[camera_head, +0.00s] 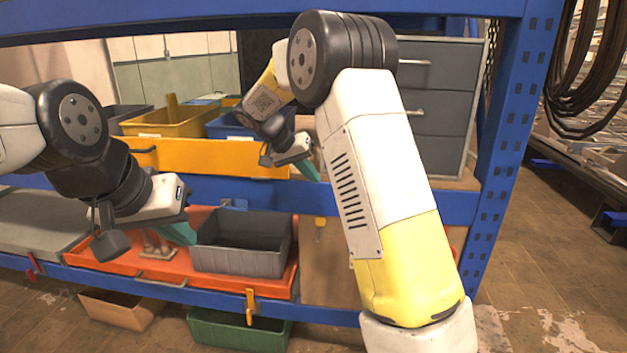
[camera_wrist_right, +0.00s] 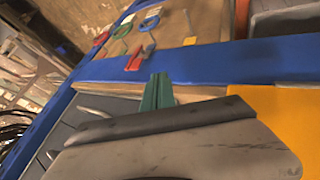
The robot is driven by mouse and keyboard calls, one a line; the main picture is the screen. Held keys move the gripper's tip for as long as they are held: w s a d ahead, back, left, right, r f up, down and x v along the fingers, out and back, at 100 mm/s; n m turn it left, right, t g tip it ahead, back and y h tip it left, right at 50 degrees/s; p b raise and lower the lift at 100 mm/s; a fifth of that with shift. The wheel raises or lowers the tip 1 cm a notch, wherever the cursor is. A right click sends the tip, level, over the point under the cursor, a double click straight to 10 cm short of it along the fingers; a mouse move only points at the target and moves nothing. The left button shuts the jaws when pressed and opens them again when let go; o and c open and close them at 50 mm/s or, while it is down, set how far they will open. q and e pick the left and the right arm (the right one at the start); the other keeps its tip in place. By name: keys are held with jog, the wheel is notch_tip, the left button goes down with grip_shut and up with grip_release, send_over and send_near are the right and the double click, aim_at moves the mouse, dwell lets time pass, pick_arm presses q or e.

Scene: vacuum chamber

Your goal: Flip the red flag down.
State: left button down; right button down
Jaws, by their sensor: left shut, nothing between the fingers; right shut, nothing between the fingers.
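In the right wrist view a red flag-like piece (camera_wrist_right: 134,62) sits at the edge of the blue beam, on a thin wire loop. A second red piece (camera_wrist_right: 101,39) lies further left on the wooden board. I cannot tell which is the task's flag. In the head view my right arm hides most of that board. My right gripper (camera_head: 308,170), with teal fingers, is shut and empty in front of the upper shelf's right part. Its fingertips (camera_wrist_right: 158,92) point toward the blue beam, apart from the red pieces. My left gripper (camera_head: 178,233) is shut and empty over the orange tray.
A grey bin (camera_head: 242,262) stands in the orange tray (camera_head: 110,262) on the lower shelf. Yellow bins (camera_head: 215,158) and grey drawers (camera_head: 440,112) are above. A red clip (camera_head: 33,263) and yellow clip (camera_head: 250,305) sit on the lower beam. The blue upright (camera_head: 508,150) bounds the right.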

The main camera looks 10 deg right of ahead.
jog(key=x, duration=0.9)
jog(key=shift+s+d+r, duration=0.1)
jog(key=d, duration=0.1)
jog(key=s+d, duration=0.1)
jog(key=d, duration=0.1)
jog(key=shift+d+r, duration=0.15)
jog(key=shift+d, duration=0.1)
jog(key=s+d+f+m+t+y, duration=0.1)
jog(key=s+d+t+y, duration=0.1)
jog(key=d+y, duration=0.5)
jog(key=s+d+f+m+t+y, duration=0.2)
jog(key=d+t+y, duration=0.1)
jog(key=d+y, duration=0.4)
jog(key=shift+s+d+m+y, duration=0.2)
jog(key=shift+d+m+y, duration=0.1)
jog(key=shift+y, duration=0.3)
